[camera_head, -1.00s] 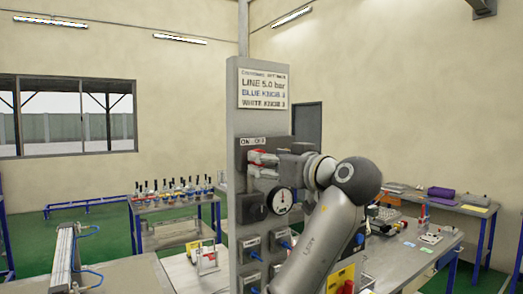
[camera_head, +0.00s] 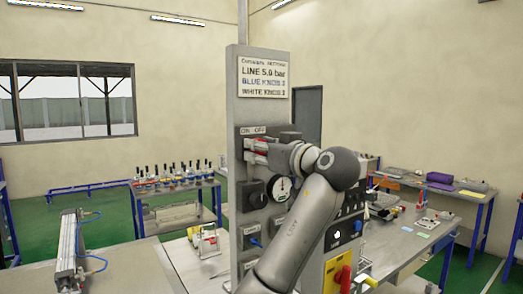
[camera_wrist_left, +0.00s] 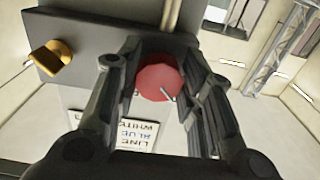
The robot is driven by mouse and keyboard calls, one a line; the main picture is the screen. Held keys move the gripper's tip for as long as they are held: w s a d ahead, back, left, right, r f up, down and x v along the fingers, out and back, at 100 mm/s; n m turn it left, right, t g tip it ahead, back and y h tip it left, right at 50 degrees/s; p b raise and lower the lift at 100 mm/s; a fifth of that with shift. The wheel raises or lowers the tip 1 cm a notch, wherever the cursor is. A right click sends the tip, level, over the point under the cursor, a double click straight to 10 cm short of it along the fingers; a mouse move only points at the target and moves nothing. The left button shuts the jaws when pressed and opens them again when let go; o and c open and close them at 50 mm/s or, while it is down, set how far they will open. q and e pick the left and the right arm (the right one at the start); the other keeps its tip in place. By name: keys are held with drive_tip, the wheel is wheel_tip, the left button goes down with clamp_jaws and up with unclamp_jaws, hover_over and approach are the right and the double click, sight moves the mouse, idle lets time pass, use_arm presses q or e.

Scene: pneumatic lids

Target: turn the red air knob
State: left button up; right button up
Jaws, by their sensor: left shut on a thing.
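The red air knob (camera_wrist_left: 158,82) is round, with a pale line on its face, and sits on a dark block in the left wrist view. My left gripper (camera_wrist_left: 157,72) has one dark finger on each side of the knob and is shut on it. In the head view, the gripper (camera_head: 266,150) is at the panel (camera_head: 231,150) under the ON/OFF label (camera_head: 253,131). A bit of red of the knob (camera_head: 262,141) shows there, the rest hidden by the fingers. My right gripper is not in view.
A round gauge (camera_head: 282,189) sits just below the gripper on the panel. A yellow-brass fitting (camera_wrist_left: 50,61) is beside the knob in the wrist view. A yellow-and-red switch box (camera_head: 338,274) stands at lower right, and a bottle table (camera_head: 140,200) stands behind on the left.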

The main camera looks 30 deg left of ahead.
use_arm(q)
drive_tip(key=shift+m, duration=0.4)
drive_tip(key=m+b, duration=0.2)
drive_tip(key=m, duration=0.6)
drive_tip(key=m+b, duration=0.1)
drive_tip(key=m, duration=0.8)
drive_tip(key=shift+s+r+b, duration=0.15)
drive_tip(key=shift+r+b, duration=0.05)
drive_tip(key=shift+b, duration=0.2)
drive_tip(key=shift+m, duration=0.3)
drive_tip(key=o, duration=1)
